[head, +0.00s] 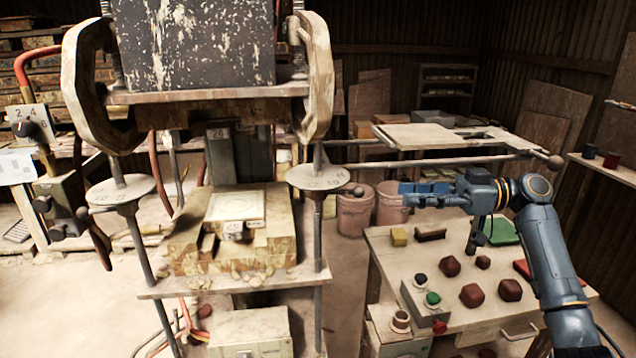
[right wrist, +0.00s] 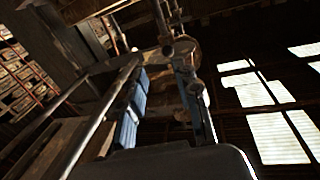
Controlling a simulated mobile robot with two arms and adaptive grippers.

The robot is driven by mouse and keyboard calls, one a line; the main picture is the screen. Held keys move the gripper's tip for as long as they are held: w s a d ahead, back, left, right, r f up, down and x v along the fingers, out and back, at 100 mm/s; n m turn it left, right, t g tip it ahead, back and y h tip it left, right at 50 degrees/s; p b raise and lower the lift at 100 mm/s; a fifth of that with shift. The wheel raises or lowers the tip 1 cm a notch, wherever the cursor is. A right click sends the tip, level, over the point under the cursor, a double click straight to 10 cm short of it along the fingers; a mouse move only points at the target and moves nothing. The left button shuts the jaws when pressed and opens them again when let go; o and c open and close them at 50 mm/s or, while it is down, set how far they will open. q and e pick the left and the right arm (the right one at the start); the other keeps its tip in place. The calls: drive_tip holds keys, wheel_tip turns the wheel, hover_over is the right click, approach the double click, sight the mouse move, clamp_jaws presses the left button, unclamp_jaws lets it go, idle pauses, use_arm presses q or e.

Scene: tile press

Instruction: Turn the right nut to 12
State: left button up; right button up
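The right nut (head: 318,178) is a pale, worn disc with numbers on its edge, on the press's right threaded rod. A short handle with a dark knob (head: 358,190) sticks out to its right. The numbers facing me are too small to read surely. My right gripper (head: 406,193) is to the right of the knob, fingers pointing left at it, apart from it. The right wrist view shows its two blue fingers (right wrist: 165,108) spread with nothing held between them. The matching left nut (head: 121,190) sits on the left rod. My left gripper is not in view.
A long horizontal bar with a ball end (head: 555,162) runs above my right gripper. Below stands a side table (head: 455,262) with red lumps and a button box (head: 425,303). Pink buckets (head: 355,210) stand behind. A tile (head: 236,206) lies on the press bed.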

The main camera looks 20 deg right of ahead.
sight(349, 190)
drive_tip(key=p+x, duration=0.2)
drive_tip(key=x, duration=0.2)
drive_tip(key=p+x, duration=0.2)
drive_tip(key=x, duration=0.2)
drive_tip(key=s+r+p+x, duration=0.1)
drive_tip(key=p+x, duration=0.1)
drive_tip(key=x, duration=0.2)
drive_tip(key=shift+w+a, duration=0.15)
drive_tip(key=shift+a, duration=0.25)
drive_tip(key=shift+w+a+f+p, duration=0.1)
drive_tip(key=shift+w+a+p, duration=0.2)
drive_tip(key=shift+a, duration=0.3)
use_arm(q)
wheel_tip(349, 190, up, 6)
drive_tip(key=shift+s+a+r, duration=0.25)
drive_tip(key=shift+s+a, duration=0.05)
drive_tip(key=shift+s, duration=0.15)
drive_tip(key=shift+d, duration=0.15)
use_arm(e)
clamp_jaws()
